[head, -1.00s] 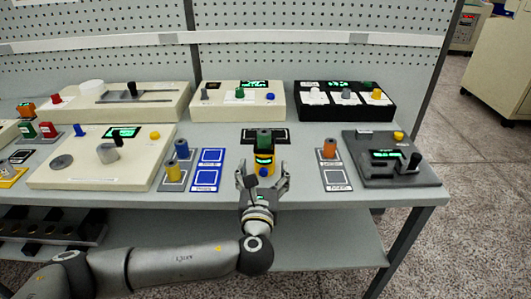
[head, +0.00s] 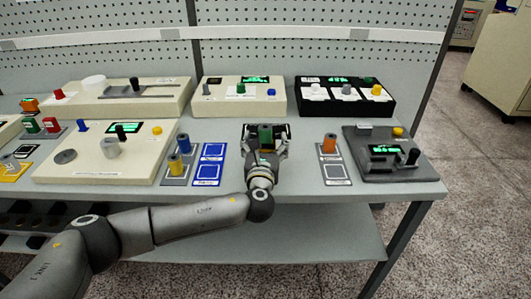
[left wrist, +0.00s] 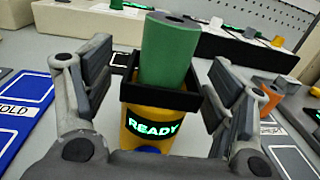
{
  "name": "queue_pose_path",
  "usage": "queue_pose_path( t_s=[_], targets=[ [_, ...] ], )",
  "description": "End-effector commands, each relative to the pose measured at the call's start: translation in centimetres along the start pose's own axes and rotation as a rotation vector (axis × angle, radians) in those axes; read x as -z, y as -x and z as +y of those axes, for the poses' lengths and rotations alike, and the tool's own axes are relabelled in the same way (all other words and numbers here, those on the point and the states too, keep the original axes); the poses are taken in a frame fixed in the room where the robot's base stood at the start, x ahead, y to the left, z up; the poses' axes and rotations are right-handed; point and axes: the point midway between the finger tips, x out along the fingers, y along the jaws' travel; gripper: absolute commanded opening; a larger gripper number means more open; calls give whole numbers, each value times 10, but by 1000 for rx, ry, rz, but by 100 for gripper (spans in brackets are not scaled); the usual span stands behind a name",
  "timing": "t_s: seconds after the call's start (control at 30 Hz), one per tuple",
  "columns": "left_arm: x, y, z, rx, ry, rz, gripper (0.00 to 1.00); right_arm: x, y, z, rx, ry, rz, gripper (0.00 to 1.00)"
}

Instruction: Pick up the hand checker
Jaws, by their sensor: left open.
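The hand checker (left wrist: 180,122) is a yellow body with a black square top and a lit "READY" display. It stands upright on the bench, with a green cylinder (left wrist: 168,52) standing in its top. In the head view the green cylinder (head: 265,131) shows between the fingers, while the yellow body is mostly hidden by my gripper. My left gripper (head: 265,138) is open, with one finger on each side of the checker. In the left wrist view a gap shows between the checker and the right finger. My right gripper is not in view.
A grey pad with an orange cylinder (head: 329,143) and a dark grey device (head: 380,175) stand to the right. Cream boxes and a black box (head: 340,110) line the back by the pegboard.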

Motion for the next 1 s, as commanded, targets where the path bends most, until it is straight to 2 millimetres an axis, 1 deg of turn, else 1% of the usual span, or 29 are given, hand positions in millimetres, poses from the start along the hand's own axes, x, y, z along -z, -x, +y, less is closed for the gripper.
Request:
queue_pose_path(
  t_s=[0.27,0.37,0.7,0.73,0.77,1.0],
  targets=[
    [0,-2,0,1,0,0,78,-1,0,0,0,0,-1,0],
    [0,-2,0,1,0,0,66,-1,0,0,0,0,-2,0],
    [0,-2,0,0,0,0,23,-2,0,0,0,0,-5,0],
    [-2,-2,0,0,1,-2,21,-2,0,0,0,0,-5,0],
    [-2,-2,0,0,1,-2,16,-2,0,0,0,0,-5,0],
    [-3,-3,0,0,1,-3,16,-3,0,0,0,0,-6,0]
  ],
)
